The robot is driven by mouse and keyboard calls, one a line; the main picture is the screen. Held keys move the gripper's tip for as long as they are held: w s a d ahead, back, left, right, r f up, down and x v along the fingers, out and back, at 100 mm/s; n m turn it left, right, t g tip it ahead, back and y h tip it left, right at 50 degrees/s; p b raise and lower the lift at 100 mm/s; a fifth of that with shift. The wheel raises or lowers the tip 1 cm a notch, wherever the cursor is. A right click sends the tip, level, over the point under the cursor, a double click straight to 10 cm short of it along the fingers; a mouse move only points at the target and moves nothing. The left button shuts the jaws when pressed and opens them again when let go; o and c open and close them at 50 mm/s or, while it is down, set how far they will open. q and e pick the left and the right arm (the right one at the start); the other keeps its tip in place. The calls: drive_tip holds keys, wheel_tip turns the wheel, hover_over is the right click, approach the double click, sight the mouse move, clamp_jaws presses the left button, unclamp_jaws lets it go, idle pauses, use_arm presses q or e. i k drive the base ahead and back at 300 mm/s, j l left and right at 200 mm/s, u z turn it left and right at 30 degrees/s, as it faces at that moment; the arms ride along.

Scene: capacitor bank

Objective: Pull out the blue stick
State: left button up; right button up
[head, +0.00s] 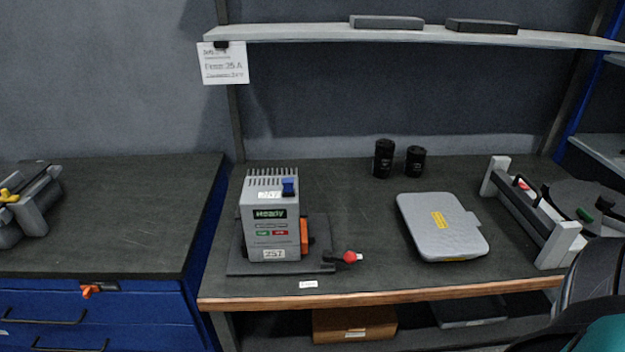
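A small blue stick (289,187) sits in the top of a grey boxy device (270,228) on the workbench. Only its short blue end shows; the rest is hidden inside the device. The device has vent slots on top, a lit display reading "Ready", a green and a red button, and a label that seems to read "257". It stands upright on a dark base plate (236,262). An orange part (304,237) is on its right side. Neither of my grippers can be made out in the head view.
A red-knobbed lever (349,257) projects right of the base plate. A grey flat case (442,226), two black cylinders (384,158) and a rack (530,212) stand further right. A shelf (440,36) spans above. A dark rounded shape (590,285) fills the lower right corner.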

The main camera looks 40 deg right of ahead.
sight(288, 182)
drive_tip(key=k+l, duration=0.1)
drive_tip(key=l, duration=0.3)
drive_tip(key=k+l, duration=0.1)
drive_tip(key=l, duration=0.3)
drive_tip(key=k+l, duration=0.1)
drive_tip(key=l, duration=0.3)
